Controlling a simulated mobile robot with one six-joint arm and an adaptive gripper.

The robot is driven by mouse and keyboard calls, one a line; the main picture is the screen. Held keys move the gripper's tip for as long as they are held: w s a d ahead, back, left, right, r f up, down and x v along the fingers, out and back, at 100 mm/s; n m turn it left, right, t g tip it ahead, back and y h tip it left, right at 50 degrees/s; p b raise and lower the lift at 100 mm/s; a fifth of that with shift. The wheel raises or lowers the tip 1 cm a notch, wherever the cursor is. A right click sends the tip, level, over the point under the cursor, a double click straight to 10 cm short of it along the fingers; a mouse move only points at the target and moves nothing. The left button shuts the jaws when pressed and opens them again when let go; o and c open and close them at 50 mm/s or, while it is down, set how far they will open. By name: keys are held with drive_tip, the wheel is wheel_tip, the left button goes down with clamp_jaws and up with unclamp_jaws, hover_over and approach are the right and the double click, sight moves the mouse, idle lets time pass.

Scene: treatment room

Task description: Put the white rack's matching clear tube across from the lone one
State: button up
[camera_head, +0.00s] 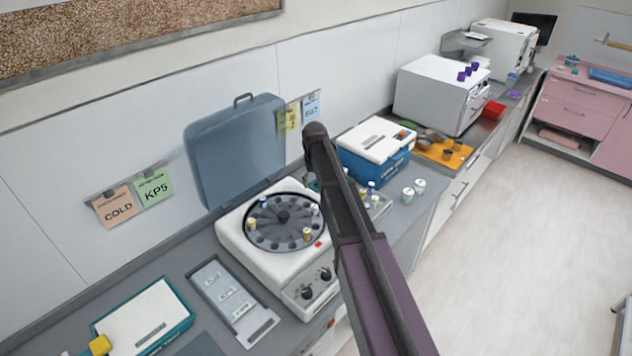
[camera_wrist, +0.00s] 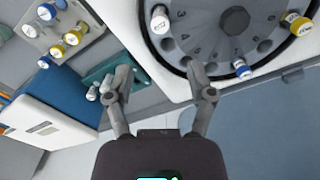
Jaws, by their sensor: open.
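The centrifuge (camera_head: 268,262) stands open, with tubes in its dark rotor (camera_head: 283,217). A pale rack (camera_wrist: 38,42) at the wrist view's upper left holds several white- and yellow-capped tubes. My gripper (camera_wrist: 160,82) is open and empty, its fingers spread beside the rotor edge. In the head view my arm hides the gripper and part of the pale rack. I cannot tell which tubes match.
A teal holder (camera_wrist: 123,71) with small white-capped tubes lies between rack and centrifuge. The raised blue lid (camera_head: 235,150) stands behind the centrifuge. A blue-and-white box (camera_head: 376,145) and two white-lidded jars (camera_head: 413,190) are to the right.

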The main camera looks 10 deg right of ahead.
idle(0.4)
drive_tip(key=s+m, duration=0.1)
drive_tip(key=s, duration=2.8)
drive_tip(key=shift+s+d+m, duration=0.15)
drive_tip(key=shift+d+m, duration=0.15)
drive_tip(key=shift+m, duration=0.1)
drive_tip(key=shift+f, duration=0.15)
wheel_tip(320, 180, down, 12)
drive_tip(key=b, duration=1.2)
